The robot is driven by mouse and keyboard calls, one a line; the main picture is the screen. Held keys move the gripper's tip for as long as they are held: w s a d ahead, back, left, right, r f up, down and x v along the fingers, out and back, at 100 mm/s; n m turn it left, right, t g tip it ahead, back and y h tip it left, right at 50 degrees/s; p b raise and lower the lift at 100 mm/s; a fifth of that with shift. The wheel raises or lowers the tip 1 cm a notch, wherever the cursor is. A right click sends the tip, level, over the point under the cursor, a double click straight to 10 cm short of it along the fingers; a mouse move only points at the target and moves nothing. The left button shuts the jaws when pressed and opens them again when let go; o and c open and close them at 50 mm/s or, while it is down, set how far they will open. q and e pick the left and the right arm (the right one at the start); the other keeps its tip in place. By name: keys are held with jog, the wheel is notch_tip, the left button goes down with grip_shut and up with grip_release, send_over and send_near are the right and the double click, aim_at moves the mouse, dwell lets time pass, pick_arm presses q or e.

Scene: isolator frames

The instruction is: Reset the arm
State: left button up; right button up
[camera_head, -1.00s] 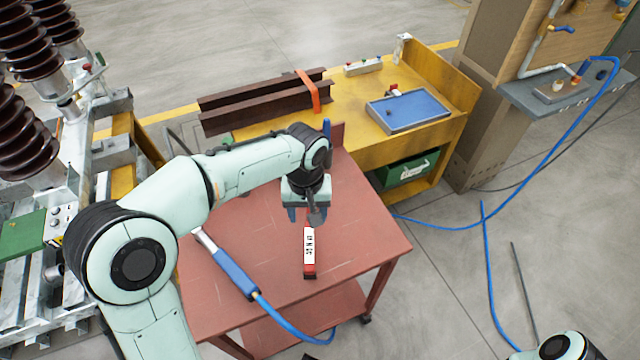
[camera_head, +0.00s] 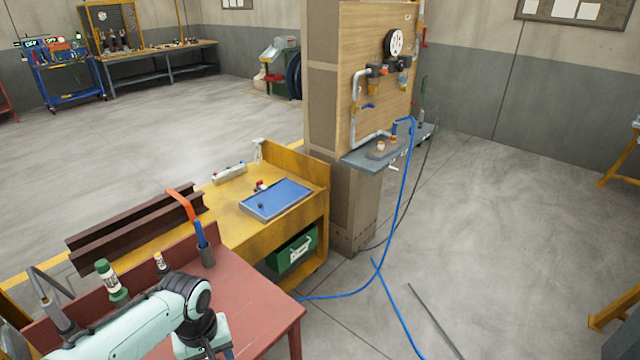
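My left arm comes in at the bottom left over the red table (camera_head: 262,305). The hand of my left gripper (camera_head: 208,346) shows at the bottom edge, above the table. Its fingertips are cut off or hidden, so I cannot tell whether it is open. My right arm and gripper are out of view.
A yellow bench (camera_head: 240,222) behind the table bears a blue tray (camera_head: 276,198) and brown steel beams (camera_head: 140,222). An orange-and-blue tool (camera_head: 190,210) stands at the table's back edge. A blue hose (camera_head: 403,190) runs from the panel post (camera_head: 335,130) to the floor.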

pick_arm(q)
jog(key=s+d+f+m+g+h+p, duration=0.1)
jog(key=s+d+f+h, duration=0.15)
jog(key=f, duration=0.85)
jog(key=s+d+f+m+h+p, duration=0.15)
jog(key=s+d+f, duration=0.25)
jog(key=f, duration=0.8)
jog(key=s+d+f+p, duration=0.1)
jog(key=s+f, duration=0.4)
jog(key=s, duration=0.3)
jog(key=s+d+f+n+p, duration=0.1)
jog(key=s+f, duration=0.4)
jog(key=s, duration=0.3)
jog(key=shift+s+d+p, duration=0.15)
jog(key=shift+p, duration=0.15)
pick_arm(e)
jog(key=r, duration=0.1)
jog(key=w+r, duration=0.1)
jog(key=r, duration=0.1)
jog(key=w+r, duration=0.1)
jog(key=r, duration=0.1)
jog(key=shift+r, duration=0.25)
